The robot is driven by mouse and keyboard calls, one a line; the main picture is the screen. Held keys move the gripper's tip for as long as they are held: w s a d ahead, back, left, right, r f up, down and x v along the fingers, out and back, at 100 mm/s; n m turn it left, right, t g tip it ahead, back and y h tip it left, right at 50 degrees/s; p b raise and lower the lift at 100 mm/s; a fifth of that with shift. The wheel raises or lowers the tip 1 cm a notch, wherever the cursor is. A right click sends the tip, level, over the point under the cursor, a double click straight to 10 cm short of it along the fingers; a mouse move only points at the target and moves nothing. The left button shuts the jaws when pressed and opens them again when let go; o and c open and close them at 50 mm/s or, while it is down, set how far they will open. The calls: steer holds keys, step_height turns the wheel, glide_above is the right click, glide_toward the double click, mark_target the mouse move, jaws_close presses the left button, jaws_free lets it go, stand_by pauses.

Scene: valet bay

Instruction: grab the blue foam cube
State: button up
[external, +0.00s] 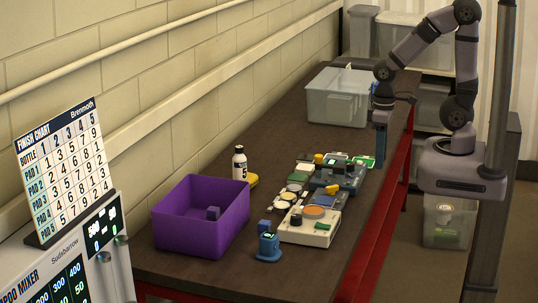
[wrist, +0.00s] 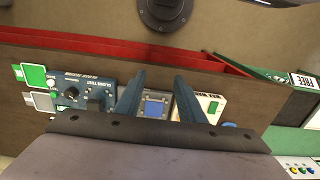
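I cannot tell from looks which is foam. My gripper (external: 380,155) points down above the far part of the table, well away from both cubes. In the wrist view my gripper (wrist: 159,78) has its two blue fingers apart with nothing held between them. A grey device with a blue square (wrist: 154,109) shows below, between the fingers.
Several devices and pads, including a white unit with an orange disc (external: 311,226), crowd the table's middle. A bottle (external: 240,163) stands behind the purple bin. A clear bin (external: 338,97) is at the far end. A wall runs along the left; a red rail edges the right.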

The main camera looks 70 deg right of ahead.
mark_target(265, 221)
step_height(265, 221, up, 5)
steer(key=w+a+m+y+b, duration=0.4)
steer(key=w+m+y+b, duration=0.15)
steer(key=w+b, duration=0.35)
steer(key=w+a+f+m+y+b, duration=0.1)
steer(key=w+a+m+y+b, duration=0.35)
steer(key=w+m+b, duration=0.4)
steer(key=w+a+m+y+b, duration=0.4)
steer(key=w+b, duration=0.2)
steer(key=w, duration=0.6)
steer(key=f, duration=1.8)
steer(key=shift+s+a, duration=0.15)
steer(key=shift+s, duration=0.05)
steer(key=shift+h, duration=0.3)
steer(key=shift+p+x, duration=1.35)
steer(key=shift+x, duration=2.35)
steer(key=shift+f, duration=0.1)
steer(key=c, duration=0.8)
